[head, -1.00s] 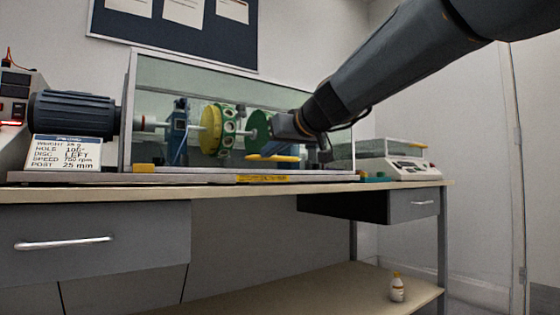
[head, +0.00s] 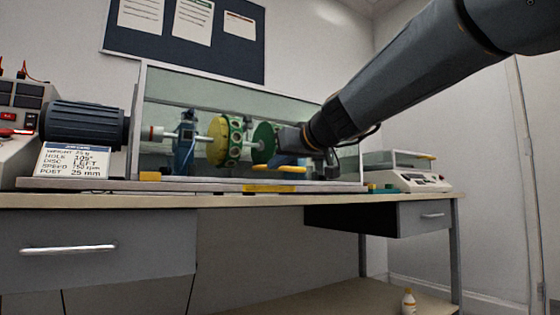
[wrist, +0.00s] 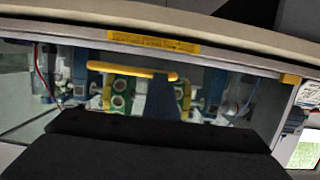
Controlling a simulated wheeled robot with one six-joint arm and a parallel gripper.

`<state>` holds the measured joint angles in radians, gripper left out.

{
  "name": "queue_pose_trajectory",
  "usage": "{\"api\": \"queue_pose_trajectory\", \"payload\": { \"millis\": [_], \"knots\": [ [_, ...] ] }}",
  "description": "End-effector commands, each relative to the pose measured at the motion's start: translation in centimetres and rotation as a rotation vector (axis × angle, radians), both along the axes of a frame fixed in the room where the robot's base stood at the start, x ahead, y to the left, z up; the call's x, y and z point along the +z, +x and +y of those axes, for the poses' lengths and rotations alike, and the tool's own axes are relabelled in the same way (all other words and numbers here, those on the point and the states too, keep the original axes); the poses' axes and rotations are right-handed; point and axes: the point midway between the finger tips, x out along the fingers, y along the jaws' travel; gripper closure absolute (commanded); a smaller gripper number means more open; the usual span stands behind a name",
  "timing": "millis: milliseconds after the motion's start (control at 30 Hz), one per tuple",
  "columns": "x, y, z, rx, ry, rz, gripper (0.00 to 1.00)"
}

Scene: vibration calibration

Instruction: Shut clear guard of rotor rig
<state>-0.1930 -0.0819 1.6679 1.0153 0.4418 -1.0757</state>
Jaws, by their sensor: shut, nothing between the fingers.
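The rotor rig stands on the bench inside a clear guard (head: 215,110). Through it I see a shaft with a yellow disc (head: 217,140), a green drum and a dark green disc (head: 264,143). A yellow handle (head: 280,168) lies level near the base's front edge; it also shows in the wrist view (wrist: 130,69). My gripper (head: 290,139) is shut and empty, just above the handle in the head view. I cannot tell whether it touches the guard. In the wrist view my gripper's dark body covers the lower middle. The guard's exact closure is unclear.
A dark motor (head: 85,124) and a text card (head: 74,162) stand left of the guard. A balance (head: 410,180) stands at the right. The base's front edge carries a yellow label (head: 268,188). A bottle (head: 408,300) sits on the lower shelf.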

Motion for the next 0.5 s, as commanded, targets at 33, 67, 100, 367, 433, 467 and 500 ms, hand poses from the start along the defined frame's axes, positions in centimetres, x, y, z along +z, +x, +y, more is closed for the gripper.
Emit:
{"api": "queue_pose_trajectory", "payload": {
  "millis": [33,67,100,367,433,467,500],
  "knots": [
    [-2.4,0.3,0.5,0.015,-0.014,0.04,1.0],
    [-2.1,0.2,0.5,0.015,-0.014,0.038,1.0],
    [-1.6,0.0,0.4,0.015,-0.012,0.034,1.0],
    [2.7,-1.2,-1.0,0.007,-0.001,0.004,1.0],
    [3.8,-1.6,-1.4,0.005,0.003,-0.004,1.0],
    [2.9,-1.9,-1.6,0.004,0.002,0.0,1.0],
    [2.2,-2.2,-1.9,0.003,0.003,0.001,1.0]
  ]
}}
